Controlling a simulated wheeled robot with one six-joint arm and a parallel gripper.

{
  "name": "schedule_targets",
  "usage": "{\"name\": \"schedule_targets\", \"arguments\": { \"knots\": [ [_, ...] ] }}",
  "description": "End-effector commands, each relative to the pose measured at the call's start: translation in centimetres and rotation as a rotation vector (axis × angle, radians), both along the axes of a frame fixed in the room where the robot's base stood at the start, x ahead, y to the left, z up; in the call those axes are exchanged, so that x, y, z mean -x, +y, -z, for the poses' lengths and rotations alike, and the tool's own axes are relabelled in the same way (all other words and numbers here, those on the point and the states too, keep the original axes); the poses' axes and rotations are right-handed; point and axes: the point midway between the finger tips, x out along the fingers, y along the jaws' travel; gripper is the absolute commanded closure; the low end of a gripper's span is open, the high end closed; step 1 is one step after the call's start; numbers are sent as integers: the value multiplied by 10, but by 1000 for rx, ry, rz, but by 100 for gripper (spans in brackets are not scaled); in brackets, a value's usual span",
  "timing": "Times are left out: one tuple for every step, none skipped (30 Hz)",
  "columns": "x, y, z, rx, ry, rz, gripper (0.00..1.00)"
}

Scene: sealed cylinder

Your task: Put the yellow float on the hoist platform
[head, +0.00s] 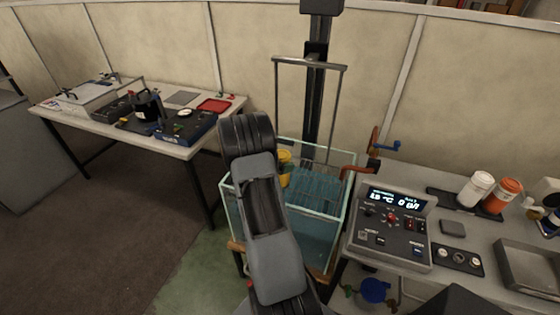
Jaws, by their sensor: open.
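A yellow float (285,168) shows just right of my arm, at the left part of the glass tank (228,205). My arm hides part of it. I cannot tell whether it rests on something or is held. The hoist has a dark upright column (316,100) behind the tank and a grey hanging frame (307,62) whose rods reach down into the tank. A teal grid-like surface (318,188) inside the tank looks like the hoist platform. My arm reaches up in front of the tank, and my gripper does not show; it is hidden behind the arm or out of view.
A control box (390,232) with a lit display stands on the right bench, with white (475,188) and orange (502,196) bottles and a metal tray (530,268). An orange-red pipe (358,170) is at the tank's right. A table (180,150) with equipment stands left.

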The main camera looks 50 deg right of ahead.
Motion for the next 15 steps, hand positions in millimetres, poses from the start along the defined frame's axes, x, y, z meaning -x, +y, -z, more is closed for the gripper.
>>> {"name": "schedule_targets", "arguments": {
  "knots": [
    [0, 0, 0, 0, 0, 0, 2],
    [0, 0, 0, 0, 0, 0, 2],
    [0, 0, 0, 0, 0, 0, 2],
    [0, 0, -1, 0, 0, 0, 2],
    [0, 0, -2, 0, 0, 0, 2],
    [0, 0, -5, 0, 0, 0, 2],
    [0, 1, -6, 0, 0, -1, 2],
    [-2, 4, -5, 1, 0, -2, 2],
    [-4, 9, -7, 1, -3, -2, 2],
    [-5, 14, -8, 1, -3, -3, 2],
    [-7, 18, -10, 2, -3, -4, 2],
    [-8, 25, -13, 2, -3, -4, 2],
    [-10, 31, -15, 1, -3, -4, 2],
    [-12, 36, -18, 2, -3, -5, 2],
    [-14, 44, -21, 2, -4, -5, 2]
  ]
}}
